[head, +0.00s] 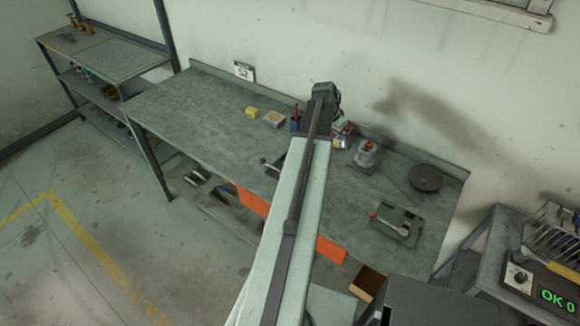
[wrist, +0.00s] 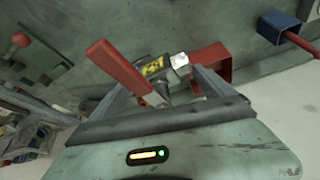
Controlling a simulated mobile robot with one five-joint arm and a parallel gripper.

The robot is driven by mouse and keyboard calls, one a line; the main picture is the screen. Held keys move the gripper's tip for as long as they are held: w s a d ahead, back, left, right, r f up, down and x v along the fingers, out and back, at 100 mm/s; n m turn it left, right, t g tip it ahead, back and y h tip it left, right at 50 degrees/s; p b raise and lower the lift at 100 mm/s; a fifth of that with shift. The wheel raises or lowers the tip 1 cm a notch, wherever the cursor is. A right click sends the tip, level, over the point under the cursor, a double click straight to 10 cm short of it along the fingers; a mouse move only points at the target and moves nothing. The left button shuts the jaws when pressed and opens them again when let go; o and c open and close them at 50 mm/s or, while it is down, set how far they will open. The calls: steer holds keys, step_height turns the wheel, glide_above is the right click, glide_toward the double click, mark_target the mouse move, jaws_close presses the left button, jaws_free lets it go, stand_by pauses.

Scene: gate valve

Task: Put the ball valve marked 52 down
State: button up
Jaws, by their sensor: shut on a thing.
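The ball valve (wrist: 152,68) is a grey metal body with a long red lever and a yellow tag. The dark marks on the tag are too small to read surely. In the wrist view my gripper (wrist: 166,84) is shut on the valve, one finger at each side, with the lever pointing to the upper left. In the head view my gripper (head: 325,96) is over the back part of the workbench (head: 200,105), mostly hidden by my arm. A sign marked 52 (head: 243,71) stands at the bench's back edge, to the left.
A yellow block (head: 252,112), a pale block (head: 274,119) and a blue item (head: 295,117) stand left of my arm. A grey-orange device (head: 366,155), a black disc (head: 426,177) and a green plate (head: 397,225) are to the right. The bench's left part is clear.

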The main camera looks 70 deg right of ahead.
steer(key=w+a+f+b, duration=0.2)
steer(key=w, duration=0.8)
steer(key=w+a+f+b, duration=0.1)
steer(key=w+f+b, duration=0.15)
steer(key=w, duration=0.85)
steer(key=w+a+f+b, duration=0.2)
steer(key=w+f, duration=0.1)
steer(key=w, duration=0.7)
steer(key=shift+m, duration=0.3)
steer(key=s, duration=0.5)
steer(key=s+b, duration=0.1)
steer(key=s, duration=0.4)
steer(key=s+f, duration=0.1)
steer(key=s, duration=0.4)
steer(key=f+b, duration=0.3)
steer(key=b, duration=0.1)
steer(key=shift+s+f, duration=0.4)
steer(key=shift+r, duration=0.25)
steer(key=shift+f, duration=0.15)
steer(key=o, duration=1.8)
steer(key=shift+r+p, duration=0.4)
steer(key=shift+r, duration=0.05)
steer(key=p+v, duration=1)
steer(key=v, duration=0.1)
steer(key=shift+w+r, duration=0.1)
steer(key=shift+w, duration=0.1)
